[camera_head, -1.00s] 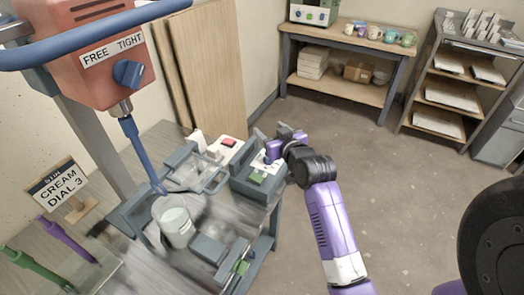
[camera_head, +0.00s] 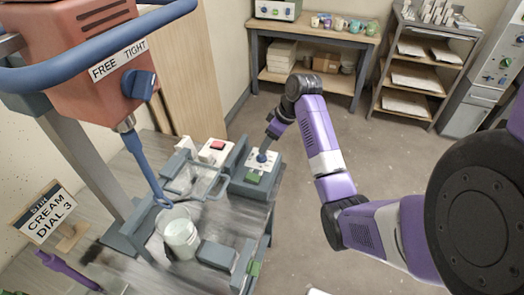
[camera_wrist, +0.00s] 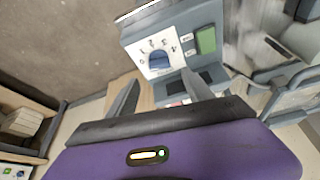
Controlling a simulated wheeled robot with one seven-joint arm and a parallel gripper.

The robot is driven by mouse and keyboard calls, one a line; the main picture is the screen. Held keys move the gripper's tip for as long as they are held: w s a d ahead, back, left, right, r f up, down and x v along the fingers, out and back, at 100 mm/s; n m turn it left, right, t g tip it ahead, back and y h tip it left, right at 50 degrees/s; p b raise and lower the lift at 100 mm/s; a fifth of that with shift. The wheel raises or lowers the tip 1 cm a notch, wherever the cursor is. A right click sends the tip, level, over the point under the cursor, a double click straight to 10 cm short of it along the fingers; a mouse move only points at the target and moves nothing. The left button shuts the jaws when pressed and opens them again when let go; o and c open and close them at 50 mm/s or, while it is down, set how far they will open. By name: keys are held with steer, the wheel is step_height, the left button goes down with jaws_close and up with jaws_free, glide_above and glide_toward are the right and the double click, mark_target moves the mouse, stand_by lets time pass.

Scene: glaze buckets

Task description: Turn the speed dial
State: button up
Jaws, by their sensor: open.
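The speed dial (camera_head: 262,157) is a small blue knob on a white plate, on a grey box with a green patch at the table's right side. In the wrist view the dial (camera_wrist: 160,62) shows with a numbered scale around it; I cannot tell its exact setting. My gripper (camera_head: 268,141) is at the dial in the head view. In the wrist view my gripper (camera_wrist: 160,92) has its two fingers spread and nothing between them; the dial lies just beyond the tips. I cannot tell whether they touch it.
A sign (camera_head: 48,213) reads "CREAM DIAL 3". A red mixer head (camera_head: 75,50) carries a FREE/TIGHT knob (camera_head: 138,84); its rod reaches down beside a white bucket (camera_head: 180,235). Floor to the right is clear.

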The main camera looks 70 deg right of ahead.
mark_target(262, 156)
steer(key=x, duration=0.6)
steer(key=shift+w+f, duration=0.1)
steer(key=shift+f, duration=0.1)
jaws_close()
